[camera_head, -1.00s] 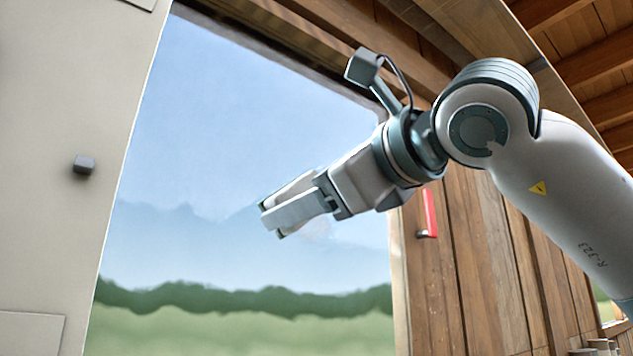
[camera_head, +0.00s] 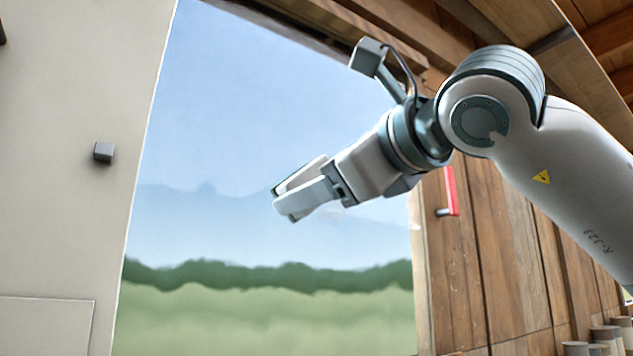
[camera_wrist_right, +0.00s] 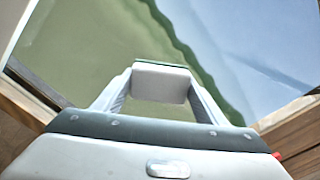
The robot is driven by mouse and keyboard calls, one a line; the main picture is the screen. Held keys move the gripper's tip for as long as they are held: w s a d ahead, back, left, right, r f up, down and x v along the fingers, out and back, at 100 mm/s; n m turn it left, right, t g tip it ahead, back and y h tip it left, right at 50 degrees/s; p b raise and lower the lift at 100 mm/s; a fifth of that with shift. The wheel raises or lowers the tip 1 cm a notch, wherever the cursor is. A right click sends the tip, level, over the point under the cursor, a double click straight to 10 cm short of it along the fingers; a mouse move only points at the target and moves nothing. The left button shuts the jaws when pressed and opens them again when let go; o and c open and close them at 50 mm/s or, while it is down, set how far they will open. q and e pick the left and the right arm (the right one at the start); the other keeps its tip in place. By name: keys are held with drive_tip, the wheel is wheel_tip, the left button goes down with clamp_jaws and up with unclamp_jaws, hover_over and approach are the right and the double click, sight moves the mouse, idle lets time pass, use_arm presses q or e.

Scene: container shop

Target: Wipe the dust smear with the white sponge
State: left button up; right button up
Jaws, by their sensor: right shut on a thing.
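My right gripper (camera_head: 284,204) reaches in from the right in the head view, in front of a large window (camera_head: 220,110). In the right wrist view its fingers (camera_wrist_right: 161,80) are shut on the white sponge (camera_wrist_right: 161,86), a pale block between the fingertips. In the head view the fingers mostly hide the sponge. A very faint brownish smudge (camera_head: 330,216) shows just below and right of the fingers; it may be the dust smear, partly hidden by the gripper. I cannot tell whether the sponge touches the glass. My left gripper is not in view.
A pale wall panel (camera_head: 75,220) with a small grey knob (camera_head: 104,152) is left of the window. Right of it is a wooden plank wall (camera_head: 500,250) with a red handle (camera_head: 451,190). Several round containers (camera_head: 605,337) stand at the lower right.

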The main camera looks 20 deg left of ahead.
drive_tip(key=shift+x, duration=0.9)
idle(0.3)
drive_tip(key=shift+w+d, duration=0.1)
drive_tip(key=shift+w, duration=0.05)
drive_tip(key=shift+w+d, duration=1.15)
drive_tip(key=shift+w, duration=0.15)
drive_tip(key=shift+w+d, duration=0.5)
drive_tip(key=shift+w, duration=0.25)
drive_tip(key=shift+w+d, duration=0.5)
drive_tip(key=shift+w, duration=0.25)
drive_tip(key=w+d, duration=0.2)
drive_tip(key=w, duration=0.1)
drive_tip(key=shift+d, duration=0.1)
